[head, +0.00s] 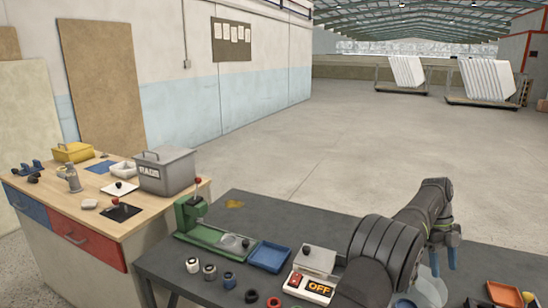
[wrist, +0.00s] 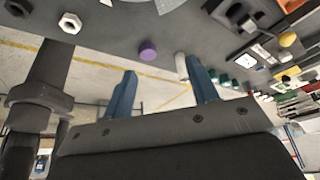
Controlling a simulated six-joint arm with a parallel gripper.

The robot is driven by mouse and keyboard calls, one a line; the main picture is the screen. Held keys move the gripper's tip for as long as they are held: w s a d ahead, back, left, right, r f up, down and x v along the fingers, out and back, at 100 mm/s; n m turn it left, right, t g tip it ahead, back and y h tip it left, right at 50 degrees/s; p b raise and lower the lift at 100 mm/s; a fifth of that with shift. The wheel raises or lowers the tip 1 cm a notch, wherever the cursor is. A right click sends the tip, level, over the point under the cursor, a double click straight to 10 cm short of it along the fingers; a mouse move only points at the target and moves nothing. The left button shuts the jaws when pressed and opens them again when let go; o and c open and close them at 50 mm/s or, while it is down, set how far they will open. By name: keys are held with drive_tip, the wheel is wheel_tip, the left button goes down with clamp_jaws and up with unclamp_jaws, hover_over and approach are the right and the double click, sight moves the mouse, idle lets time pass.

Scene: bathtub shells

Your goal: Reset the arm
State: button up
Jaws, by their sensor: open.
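My gripper (head: 444,258) is at the right of the head view, at the end of my dark arm, with its blue fingers pointing down above the dark table (head: 160,262). In the wrist view my gripper (wrist: 160,78) shows two blue fingers set well apart, with nothing held between them. A purple round piece (wrist: 147,50) and a pale cylinder (wrist: 181,66) show beyond the fingers, apart from them as far as I can tell. My arm hides part of the table's right side in the head view.
A green press (head: 192,214), blue tray (head: 269,257), lit OFF switch box (head: 319,288) and several rings stand left of my arm. An orange-rimmed tray (head: 504,293) is at the right. A wooden bench (head: 140,222) with a grey bin (head: 165,172) stands left.

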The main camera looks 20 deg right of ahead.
drive_tip(key=w+f, duration=0.2)
drive_tip(key=w, duration=0.1)
drive_tip(key=w+f, duration=0.1)
drive_tip(key=w, duration=0.2)
drive_tip(key=w+f, duration=0.2)
drive_tip(key=w, duration=0.1)
drive_tip(key=shift+w+d+f, duration=0.1)
drive_tip(key=shift+w+f, duration=0.15)
drive_tip(key=shift+f, duration=0.1)
wheel_tip(320, 180, down, 4)
drive_tip(key=shift+r, duration=0.25)
drive_tip(key=shift+f, duration=0.2)
drive_tip(key=n, duration=0.2)
drive_tip(key=n+h, duration=0.1)
drive_tip(key=shift+a+n, duration=0.2)
drive_tip(key=shift+n, duration=0.2)
drive_tip(key=n+t+h, duration=0.1)
drive_tip(key=n, duration=0.3)
drive_tip(key=shift+s+h, duration=0.1)
drive_tip(key=shift+h, duration=0.3)
